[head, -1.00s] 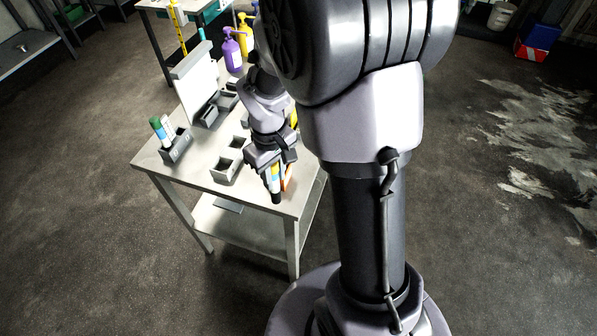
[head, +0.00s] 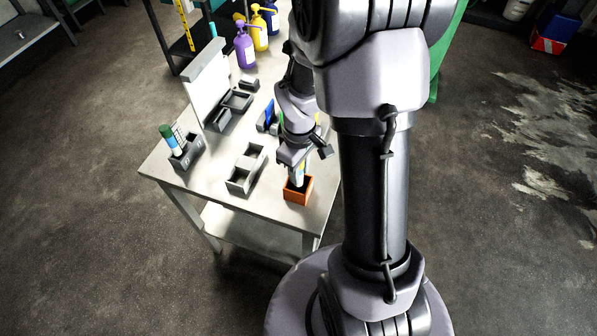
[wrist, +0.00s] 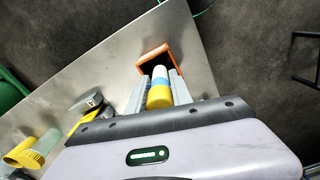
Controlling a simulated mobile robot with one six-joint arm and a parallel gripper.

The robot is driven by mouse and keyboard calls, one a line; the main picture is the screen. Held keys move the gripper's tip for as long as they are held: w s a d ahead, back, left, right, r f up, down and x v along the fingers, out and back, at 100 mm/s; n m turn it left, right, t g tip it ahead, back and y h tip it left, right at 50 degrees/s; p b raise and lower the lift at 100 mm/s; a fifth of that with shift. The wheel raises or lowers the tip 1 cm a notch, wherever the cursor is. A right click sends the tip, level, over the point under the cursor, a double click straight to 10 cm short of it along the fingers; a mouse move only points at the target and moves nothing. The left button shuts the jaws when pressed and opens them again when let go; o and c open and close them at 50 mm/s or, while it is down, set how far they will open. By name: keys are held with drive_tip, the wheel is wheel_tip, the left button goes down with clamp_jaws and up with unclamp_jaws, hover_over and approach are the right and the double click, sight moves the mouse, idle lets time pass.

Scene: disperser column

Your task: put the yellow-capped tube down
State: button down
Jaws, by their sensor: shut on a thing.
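My gripper (head: 296,164) is shut on the yellow-capped tube (wrist: 158,96), pointing down over the front part of the workbench. In the wrist view the tube lies between the two grey fingers, its yellow part nearest, then a blue band and a pale end. An orange open box (head: 297,196) stands on the bench right under the gripper. It also shows in the wrist view (wrist: 153,52), just beyond the fingertips. The tube's lower end is at the box's dark opening; I cannot tell how far inside it is.
A grey two-compartment holder (head: 241,180) stands left of the orange box. A small rack with tubes (head: 185,155) is at the bench's left edge. A white panel (head: 207,88), purple bottle (head: 245,52) and yellow bottle (head: 259,35) stand farther back. The bench's front edge is close.

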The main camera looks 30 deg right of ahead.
drive_tip(key=shift+r, duration=0.15)
drive_tip(key=c, duration=1.1)
unclamp_jaws()
drive_tip(key=shift+f, duration=0.2)
drive_tip(key=shift+c, duration=0.2)
